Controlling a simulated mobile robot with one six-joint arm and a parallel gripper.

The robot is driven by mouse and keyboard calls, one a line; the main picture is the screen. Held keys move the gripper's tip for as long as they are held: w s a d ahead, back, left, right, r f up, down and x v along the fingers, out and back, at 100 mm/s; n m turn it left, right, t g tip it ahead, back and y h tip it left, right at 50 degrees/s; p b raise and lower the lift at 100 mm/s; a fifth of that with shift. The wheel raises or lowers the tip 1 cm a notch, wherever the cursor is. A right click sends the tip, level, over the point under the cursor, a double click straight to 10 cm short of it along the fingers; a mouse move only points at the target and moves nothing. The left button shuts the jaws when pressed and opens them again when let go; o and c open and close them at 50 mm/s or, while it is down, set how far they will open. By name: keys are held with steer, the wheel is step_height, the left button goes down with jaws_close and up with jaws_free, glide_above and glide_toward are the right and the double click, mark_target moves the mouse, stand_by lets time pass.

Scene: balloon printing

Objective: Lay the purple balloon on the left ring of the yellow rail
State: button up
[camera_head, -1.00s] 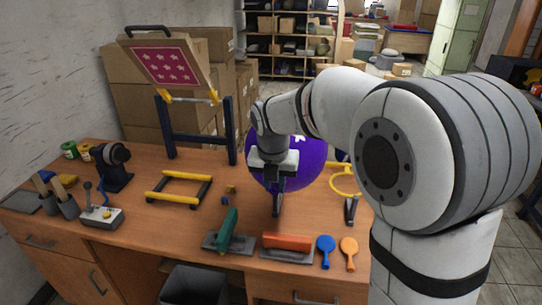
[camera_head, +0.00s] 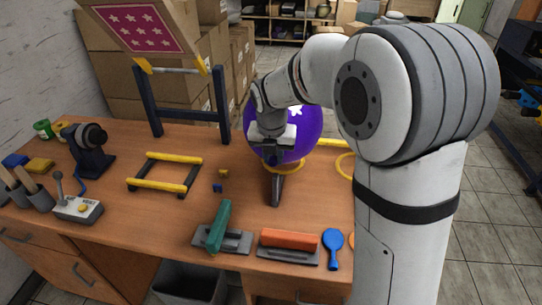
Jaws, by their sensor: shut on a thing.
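The purple balloon (camera_head: 306,124), with white stars, is behind my gripper (camera_head: 273,152) and partly hidden by it. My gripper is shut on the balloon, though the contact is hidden. The left ring (camera_head: 287,164) of the yellow rail shows just below the balloon, above a dark post. I cannot tell whether balloon and ring touch. The yellow rail (camera_head: 330,142) extends right behind the balloon. The right ring (camera_head: 345,165) is empty where visible and partly hidden by my arm.
A pink star-print screen (camera_head: 137,27) stands tilted up on a dark frame at the back left. A yellow-barred frame (camera_head: 165,184), a joystick box (camera_head: 77,208), a green-handled tool (camera_head: 219,228), an orange squeegee (camera_head: 289,242) and a blue paddle (camera_head: 333,246) lie on the table.

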steer(key=b, duration=0.2)
glide_above(276, 174)
steer(key=s, duration=0.1)
steer(key=shift+a+f, duration=0.1)
steer(key=shift+f, duration=2)
steer(key=shift+s+f+b, duration=0.1)
steer(key=shift+f+b, duration=1.05)
steer(key=shift+f, duration=0.95)
steer(key=shift+f, duration=0.15)
steer(key=o, duration=1)
steer(key=shift+c, duration=0.2)
steer(key=r, duration=0.2)
steer(key=s+r, duration=0.1)
steer(key=r, duration=0.4)
steer(key=shift+s+a+r+b, duration=0.15)
steer(key=shift+r+b, duration=0.2)
steer(key=shift+r, duration=0.05)
